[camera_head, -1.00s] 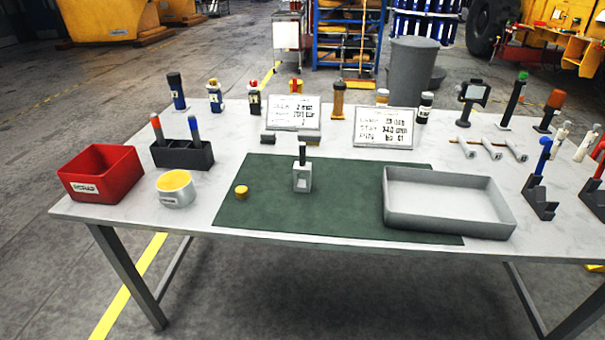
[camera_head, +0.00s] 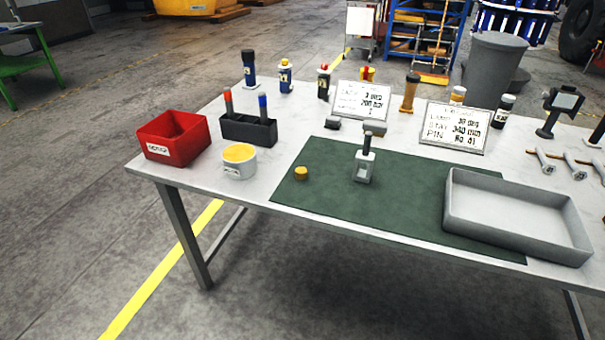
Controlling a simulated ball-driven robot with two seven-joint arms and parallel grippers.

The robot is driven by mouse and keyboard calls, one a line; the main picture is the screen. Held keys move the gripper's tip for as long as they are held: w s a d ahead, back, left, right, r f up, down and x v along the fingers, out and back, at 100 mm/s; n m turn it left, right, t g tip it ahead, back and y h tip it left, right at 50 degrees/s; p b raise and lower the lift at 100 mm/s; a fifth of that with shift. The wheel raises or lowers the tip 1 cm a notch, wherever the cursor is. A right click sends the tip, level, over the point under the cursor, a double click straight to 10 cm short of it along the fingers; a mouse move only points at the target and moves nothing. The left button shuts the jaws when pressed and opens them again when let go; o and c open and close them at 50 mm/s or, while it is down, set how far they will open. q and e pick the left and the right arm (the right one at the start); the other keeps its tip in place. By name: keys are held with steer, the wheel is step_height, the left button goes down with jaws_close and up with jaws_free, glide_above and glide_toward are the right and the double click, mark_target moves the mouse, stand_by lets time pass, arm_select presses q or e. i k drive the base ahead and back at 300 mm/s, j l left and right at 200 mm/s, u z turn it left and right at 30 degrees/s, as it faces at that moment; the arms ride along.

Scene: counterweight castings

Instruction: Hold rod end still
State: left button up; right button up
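A small grey metal fitting with a dark upright stem (camera_head: 365,163) stands on the green mat (camera_head: 330,205). It looks like the rod end, with an opening in its lower block. Neither of my grippers shows in the head view, and nothing is seen touching the fitting.
On the table stand a red scrap bin (camera_head: 172,137), a round tub with a yellow top (camera_head: 239,161), a black holder with two markers (camera_head: 248,130) and a grey tray (camera_head: 515,215). Two sign boards (camera_head: 454,127) and several bottles line the back. The mat's left part is mostly clear.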

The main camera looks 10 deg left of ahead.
mark_target(364, 156)
steer(key=z, duration=0.4)
steer(key=j+z, duration=0.45)
steer(key=j, duration=0.2)
steer(key=j+z, duration=0.45)
steer(key=j, duration=0.25)
steer(key=k+j, duration=0.1)
steer(key=j, duration=1.05)
steer(key=k+z, duration=0.05)
